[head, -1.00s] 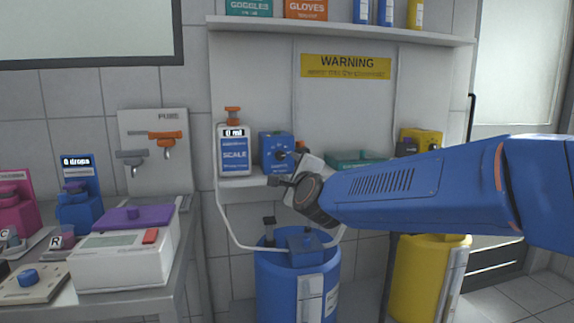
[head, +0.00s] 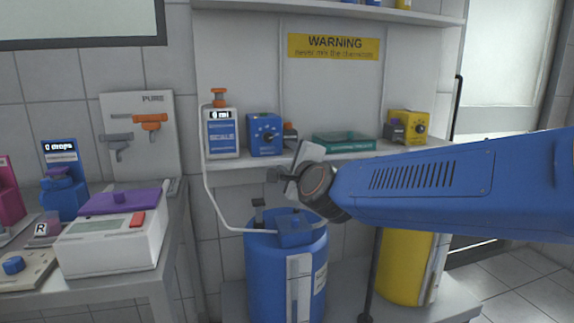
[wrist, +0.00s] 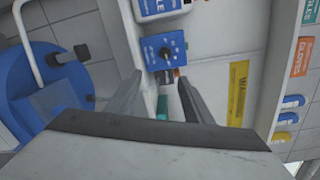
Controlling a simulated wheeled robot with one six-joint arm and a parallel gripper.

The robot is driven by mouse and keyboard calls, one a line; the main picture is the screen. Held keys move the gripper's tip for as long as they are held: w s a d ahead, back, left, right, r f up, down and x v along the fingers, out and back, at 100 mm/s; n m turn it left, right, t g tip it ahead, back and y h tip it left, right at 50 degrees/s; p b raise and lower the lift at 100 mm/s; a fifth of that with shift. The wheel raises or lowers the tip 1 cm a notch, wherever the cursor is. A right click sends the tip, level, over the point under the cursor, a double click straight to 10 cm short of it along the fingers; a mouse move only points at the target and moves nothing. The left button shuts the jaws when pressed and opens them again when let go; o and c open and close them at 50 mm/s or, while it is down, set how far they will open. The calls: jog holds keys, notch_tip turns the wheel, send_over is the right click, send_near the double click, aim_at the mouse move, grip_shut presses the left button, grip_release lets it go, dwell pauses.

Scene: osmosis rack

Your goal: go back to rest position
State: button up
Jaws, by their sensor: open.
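My blue arm reaches in from the right in the head view. My gripper (head: 282,174) is in front of the rack's lower shelf, above the blue barrel (head: 262,275). In the wrist view the two fingers of my gripper (wrist: 158,95) stand apart with nothing held between them. Beyond the fingers are the blue dial box (wrist: 165,48) and a teal tray (wrist: 162,106). In the head view the blue dial box (head: 265,134) stands on the shelf, clear of the gripper. The fingers look small and partly merged with the wrist there.
The shelf also holds a white scale bottle (head: 221,135), a teal tray (head: 344,142) and a yellow dial box (head: 408,127). A yellow barrel (head: 402,268) stands below right. A bench at left carries a white device with a purple lid (head: 119,202). A tube runs from the bottle to the barrel.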

jog(key=s+d+f+n+g+h, duration=0.1)
jog(key=s+d+f+n+g, duration=0.3)
jog(key=s+d+f+n, duration=0.2)
jog(key=s+d+f+n+g+h, duration=0.2)
jog(key=s+d+f+n+g, duration=0.2)
jog(key=s+d+f, duration=0.7)
jog(key=s+d+f+n+g+h, duration=0.2)
jog(key=s+d+f+n+g, duration=0.2)
jog(key=s+d+f+n, duration=0.4)
jog(key=s+d+f, duration=0.1)
jog(key=s+d, duration=0.4)
jog(key=s, duration=0.4)
jog(key=shift+s, duration=0.25)
